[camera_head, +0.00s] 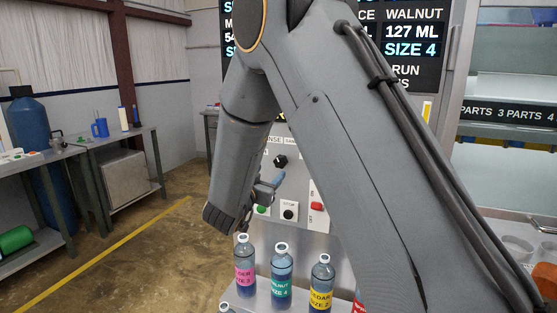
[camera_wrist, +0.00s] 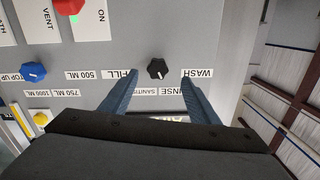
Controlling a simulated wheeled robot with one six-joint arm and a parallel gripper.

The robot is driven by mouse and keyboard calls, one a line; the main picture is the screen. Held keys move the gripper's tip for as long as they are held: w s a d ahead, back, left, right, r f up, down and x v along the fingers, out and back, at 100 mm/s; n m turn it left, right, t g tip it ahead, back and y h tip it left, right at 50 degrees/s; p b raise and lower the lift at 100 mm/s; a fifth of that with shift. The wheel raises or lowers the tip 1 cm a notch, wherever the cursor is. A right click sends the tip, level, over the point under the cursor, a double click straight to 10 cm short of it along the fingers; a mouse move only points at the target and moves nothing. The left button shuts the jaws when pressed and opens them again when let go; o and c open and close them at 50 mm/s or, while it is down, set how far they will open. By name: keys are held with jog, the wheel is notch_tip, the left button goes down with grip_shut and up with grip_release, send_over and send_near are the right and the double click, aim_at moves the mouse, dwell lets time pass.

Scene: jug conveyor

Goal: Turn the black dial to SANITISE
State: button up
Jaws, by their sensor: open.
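The black dial (camera_wrist: 157,69) is on the grey panel in the wrist view, with FILL and WASH labels (camera_wrist: 198,73) on either side and RINSE and SANITISE labels (camera_wrist: 145,91) below it, partly covered. A short white mark shows on the dial's lower part; I cannot tell exactly which label it points at. My gripper (camera_wrist: 158,80) is open, its two blue fingers apart on either side of the dial's lower side. I cannot tell whether they touch it. The dial (camera_head: 280,161) also shows in the head view, just above and right of my gripper (camera_head: 272,184).
Other controls share the panel: a blue knob (camera_wrist: 33,72), a yellow knob (camera_wrist: 41,119) and a red switch (camera_wrist: 68,5). Bottles stand below the panel, including pink-labelled (camera_head: 244,266), teal-labelled (camera_head: 281,276) and yellow-labelled (camera_head: 321,284) ones. The floor at left is clear.

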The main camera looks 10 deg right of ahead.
aim_at(280, 163)
jog(key=shift+h, duration=0.3)
jog(key=p+x, duration=0.1)
jog(key=x, duration=0.2)
jog(key=p+x, duration=0.1)
jog(key=x, duration=0.3)
jog(key=shift+w+d+r+p, duration=0.2)
jog(key=shift+d+r+p, duration=0.05)
jog(key=shift+d+p, duration=0.05)
jog(key=c, duration=1)
